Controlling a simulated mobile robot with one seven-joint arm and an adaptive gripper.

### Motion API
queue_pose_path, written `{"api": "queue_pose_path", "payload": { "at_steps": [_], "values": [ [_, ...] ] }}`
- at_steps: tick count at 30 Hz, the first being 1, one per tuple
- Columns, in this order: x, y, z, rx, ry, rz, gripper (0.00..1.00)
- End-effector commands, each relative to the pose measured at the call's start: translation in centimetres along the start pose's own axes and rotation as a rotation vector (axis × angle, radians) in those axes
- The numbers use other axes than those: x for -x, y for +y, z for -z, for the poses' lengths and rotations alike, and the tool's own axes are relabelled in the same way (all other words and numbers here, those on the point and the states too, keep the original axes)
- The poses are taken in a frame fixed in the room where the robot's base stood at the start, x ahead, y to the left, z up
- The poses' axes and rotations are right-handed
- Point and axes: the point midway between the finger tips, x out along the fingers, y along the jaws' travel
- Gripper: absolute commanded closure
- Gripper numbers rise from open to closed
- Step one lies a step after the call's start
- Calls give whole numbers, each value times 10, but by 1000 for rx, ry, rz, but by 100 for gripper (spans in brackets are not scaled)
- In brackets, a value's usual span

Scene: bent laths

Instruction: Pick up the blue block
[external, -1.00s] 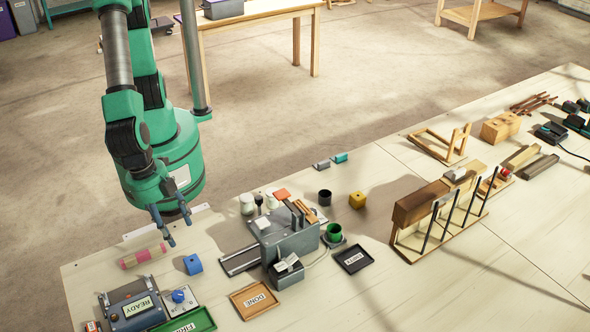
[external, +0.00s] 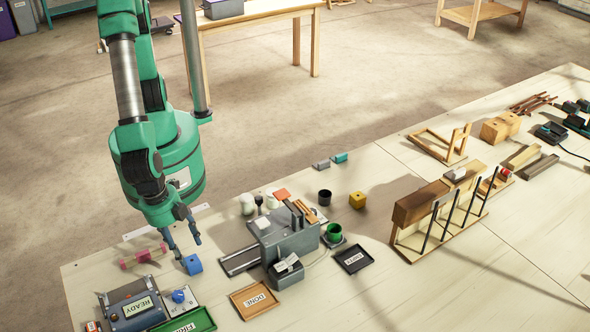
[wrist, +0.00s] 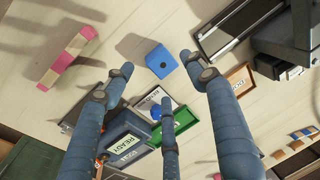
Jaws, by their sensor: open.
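My gripper (external: 187,246) is open just above and behind the block in the external view. Its blue-grey fingers (wrist: 160,95) are spread in the wrist view, and the block sits beyond their tips, with nothing between them. I cannot tell the exact height of the fingertips above the bench.
A grey box marked READY (external: 135,305), a dial box (external: 180,298) and a green tray (external: 192,322) stand in front. A grey machine (external: 284,240) and an orange DONE tray (external: 254,300) are to the right.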

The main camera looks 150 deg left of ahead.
Motion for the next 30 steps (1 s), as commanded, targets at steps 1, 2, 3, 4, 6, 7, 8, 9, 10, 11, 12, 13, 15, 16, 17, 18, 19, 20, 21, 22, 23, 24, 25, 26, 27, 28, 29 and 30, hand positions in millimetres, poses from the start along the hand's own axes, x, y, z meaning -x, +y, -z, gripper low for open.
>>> {"api": "queue_pose_path", "payload": {
  "at_steps": [1,2,3,4,6,7,8,9,10,11,12,13,15,16,17,18,19,20,21,22,23,24,25,26,27,28,29,30],
  "values": [
    [-4,0,0,0,-1,0,43],
    [-5,0,0,0,-1,0,43],
    [-6,0,0,0,0,0,43],
    [-6,0,0,0,0,0,43],
    [-6,0,0,0,0,0,43],
    [-6,0,0,0,0,0,43],
    [-6,0,0,0,0,0,43],
    [-6,0,0,0,0,0,43],
    [-6,0,0,0,0,0,43],
    [-6,0,0,0,0,0,43],
    [-6,0,0,0,0,0,43],
    [-6,0,0,0,0,0,43],
    [-8,0,0,0,0,0,43],
    [-10,0,0,0,0,0,43],
    [-11,0,0,0,-1,1,43],
    [-14,-1,0,0,-1,1,43],
    [-17,-1,0,0,-1,1,43],
    [-20,-1,1,0,-1,1,43],
    [-25,-1,1,0,-1,1,43],
    [-29,-1,1,0,-1,1,43],
    [-33,-2,1,1,-2,1,43],
    [-38,-2,2,1,-2,1,43],
    [-41,-2,2,1,-2,1,43],
    [-44,-2,2,2,-1,0,43],
    [-48,-2,2,1,0,0,43],
    [-51,-2,2,1,0,0,43],
    [-53,-2,2,0,0,0,43],
    [-56,-2,2,0,0,1,43]
  ]
}}
